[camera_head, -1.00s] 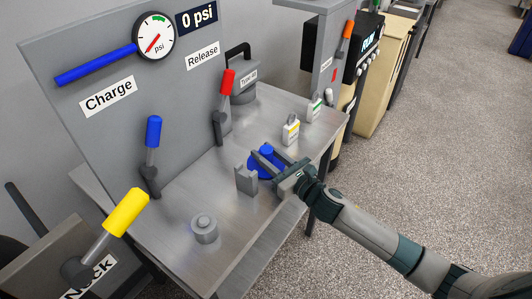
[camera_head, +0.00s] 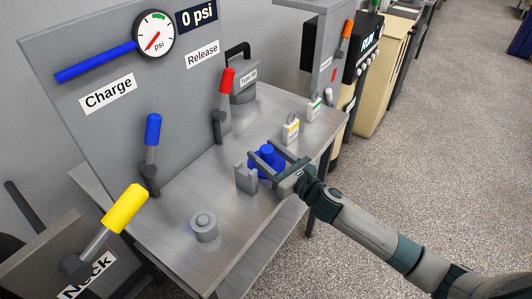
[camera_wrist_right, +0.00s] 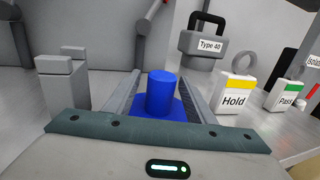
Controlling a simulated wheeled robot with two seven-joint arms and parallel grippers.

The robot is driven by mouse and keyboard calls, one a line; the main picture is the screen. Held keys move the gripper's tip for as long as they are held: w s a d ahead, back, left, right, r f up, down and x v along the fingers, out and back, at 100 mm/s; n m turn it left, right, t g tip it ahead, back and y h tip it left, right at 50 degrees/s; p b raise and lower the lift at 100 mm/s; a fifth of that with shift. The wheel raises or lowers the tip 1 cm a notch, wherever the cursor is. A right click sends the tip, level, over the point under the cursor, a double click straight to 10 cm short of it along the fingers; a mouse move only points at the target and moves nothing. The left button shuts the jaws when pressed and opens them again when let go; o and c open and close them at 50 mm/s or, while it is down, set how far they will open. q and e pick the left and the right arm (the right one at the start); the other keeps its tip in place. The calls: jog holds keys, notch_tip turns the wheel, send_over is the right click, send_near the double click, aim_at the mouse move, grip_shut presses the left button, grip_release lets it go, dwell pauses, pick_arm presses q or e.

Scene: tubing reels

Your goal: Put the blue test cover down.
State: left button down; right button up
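The blue test cover (camera_head: 266,163) is a round flat disc with a cylindrical knob, and it appears to rest upright on the metal bench (camera_head: 190,262). My right gripper (camera_head: 262,150) is open around the knob. In the right wrist view, the cover's knob (camera_wrist_right: 163,95) stands between the two spread fingers with a gap on each side. Parts of the disc are hidden by the fingers. My left gripper is not in view.
A grey notched block (camera_head: 246,180) stands just left of the cover. A grey round fitting (camera_head: 204,228) is nearer on the bench. Hold (camera_head: 291,130) and Pass (camera_head: 314,110) tags, the Type 40 weight (camera_head: 243,88) and the red lever (camera_head: 225,95) stand behind.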

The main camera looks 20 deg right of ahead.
aim_at(270, 159)
jog(key=shift+s+f, duration=0.2)
jog(key=shift+f, duration=0.7)
jog(key=shift+r+p, duration=0.4)
jog(key=shift+r, duration=0.05)
jog(key=shift+s+f, duration=0.1)
jog(key=shift+f, duration=0.05)
jog(key=b+v, duration=0.1)
jog(key=v, duration=0.1)
jog(key=shift+s+d, duration=0.2)
jog(key=shift+s, duration=0.15)
jog(key=v, duration=0.2)
jog(key=b+v, duration=0.1)
jog(key=v, duration=0.2)
jog(key=r+b+v, duration=0.1)
jog(key=v, duration=0.1)
jog(key=shift+s+d, duration=0.15)
jog(key=shift+s, duration=0.1)
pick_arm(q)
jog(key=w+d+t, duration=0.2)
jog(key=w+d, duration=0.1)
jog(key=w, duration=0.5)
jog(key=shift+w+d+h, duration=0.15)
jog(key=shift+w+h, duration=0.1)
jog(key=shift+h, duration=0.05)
pick_arm(e)
jog(key=shift+s+d+r, duration=0.2)
jog(key=shift+s+d, duration=0.05)
jog(key=shift+s, duration=0.2)
